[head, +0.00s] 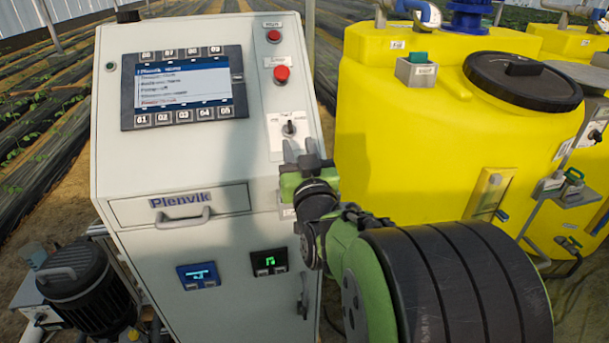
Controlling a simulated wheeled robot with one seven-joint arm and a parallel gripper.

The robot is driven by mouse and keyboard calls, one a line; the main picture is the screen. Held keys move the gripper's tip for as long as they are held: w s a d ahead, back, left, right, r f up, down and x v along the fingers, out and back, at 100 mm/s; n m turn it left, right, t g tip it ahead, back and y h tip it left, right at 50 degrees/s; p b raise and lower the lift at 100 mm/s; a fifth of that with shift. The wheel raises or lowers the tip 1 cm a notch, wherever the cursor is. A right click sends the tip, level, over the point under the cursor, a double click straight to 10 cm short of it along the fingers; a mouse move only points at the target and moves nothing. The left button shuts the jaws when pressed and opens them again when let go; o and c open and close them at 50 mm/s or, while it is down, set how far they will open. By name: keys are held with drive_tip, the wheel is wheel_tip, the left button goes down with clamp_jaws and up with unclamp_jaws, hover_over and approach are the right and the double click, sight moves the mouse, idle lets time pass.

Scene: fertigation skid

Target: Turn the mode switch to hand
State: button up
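The mode switch (289,128) is a small dark knob on a white plate at the right of the grey control cabinet's front. Its pointer looks roughly upright, but the plate's labels are too small to read. My gripper (299,146) is just below the switch, in front of the cabinet. Its two fingers point up toward the switch and stand apart with a gap between them. The knob shows clear above the fingertips, and I see nothing held.
A red push button (282,74) and a red lamp (274,36) sit above the switch. A display (186,87) with keys is to its left, and a handled drawer (182,207) is lower left. A yellow tank (400,120) stands close on the right.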

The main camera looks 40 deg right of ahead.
drive_tip(key=b+v, duration=0.4)
drive_tip(key=v, duration=0.2)
drive_tip(key=shift+b, duration=0.4)
drive_tip(key=shift+s, duration=0.1)
